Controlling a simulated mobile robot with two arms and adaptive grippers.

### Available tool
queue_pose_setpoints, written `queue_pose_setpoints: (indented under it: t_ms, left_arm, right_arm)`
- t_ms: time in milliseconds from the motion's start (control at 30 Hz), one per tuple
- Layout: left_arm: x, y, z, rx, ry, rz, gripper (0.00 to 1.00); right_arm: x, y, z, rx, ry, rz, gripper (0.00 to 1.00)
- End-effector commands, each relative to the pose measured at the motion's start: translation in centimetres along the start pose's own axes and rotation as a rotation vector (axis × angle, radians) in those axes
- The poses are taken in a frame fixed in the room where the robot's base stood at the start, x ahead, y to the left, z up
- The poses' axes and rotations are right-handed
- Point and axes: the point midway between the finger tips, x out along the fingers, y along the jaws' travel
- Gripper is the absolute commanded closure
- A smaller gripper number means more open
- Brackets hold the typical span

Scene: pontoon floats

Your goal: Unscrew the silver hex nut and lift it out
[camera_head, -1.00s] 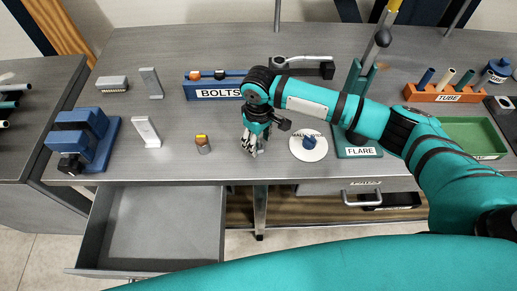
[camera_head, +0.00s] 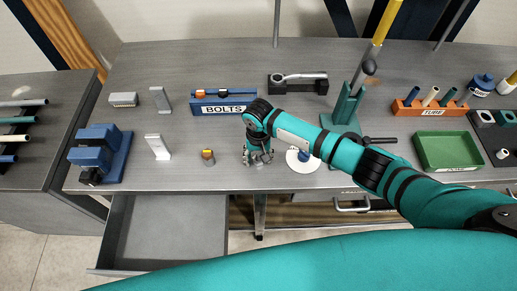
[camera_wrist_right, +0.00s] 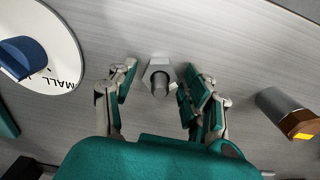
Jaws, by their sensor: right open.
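The silver hex nut (camera_wrist_right: 160,74) shows in the right wrist view, around a short grey round stud (camera_wrist_right: 159,88) on the bench. My right gripper (camera_wrist_right: 158,80) is open, its fingers on both sides of the nut with gaps to it. In the head view my right gripper (camera_head: 258,157) points down at the bench's front part and hides the nut. I cannot tell how high the fingertips are above the bench. My left gripper is not in view.
A white disc with a blue knob (camera_head: 304,155) lies right of the gripper. The blue BOLTS rack (camera_head: 224,108) is behind. An open drawer (camera_head: 165,230) juts out at front left.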

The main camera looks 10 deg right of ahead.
Motion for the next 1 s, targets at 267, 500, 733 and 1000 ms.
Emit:
queue_pose_setpoints:
  t_ms: [267,500,733,1000]
  left_arm:
    - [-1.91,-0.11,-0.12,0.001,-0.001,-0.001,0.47]
    - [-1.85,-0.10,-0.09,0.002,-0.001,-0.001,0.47]
    - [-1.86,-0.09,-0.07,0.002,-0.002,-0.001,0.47]
    - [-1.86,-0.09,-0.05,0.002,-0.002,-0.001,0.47]
  right_arm:
    - [0.14,-0.07,0.02,0.282,0.000,-0.002,0.50]
    - [0.21,-0.22,0.21,0.805,-0.006,-0.003,0.50]
    - [0.12,-0.11,0.04,1.221,-0.003,-0.002,0.50]
    - [0.07,0.01,-0.08,1.264,0.001,-0.001,0.51]
